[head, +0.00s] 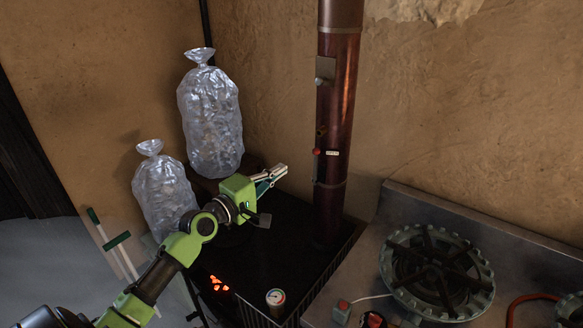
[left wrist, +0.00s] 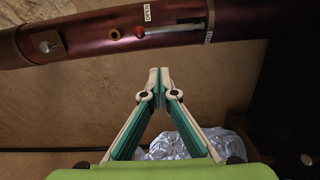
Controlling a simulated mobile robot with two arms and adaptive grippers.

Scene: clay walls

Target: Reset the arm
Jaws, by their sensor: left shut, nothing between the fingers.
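My left arm reaches in from the lower left of the head view, green and black. My left gripper (head: 280,170) is shut and empty, above the black stove top and to the left of the dark red stove pipe. In the left wrist view the gripper (left wrist: 159,72) shows its two fingertips together, with nothing between them. The pipe (left wrist: 100,37) runs across the top of that view, apart from the fingertips. My right gripper is not in view.
Two clear bags (head: 211,120) (head: 163,190) stand to the left. A burner (head: 437,272) sits on the metal counter at right.

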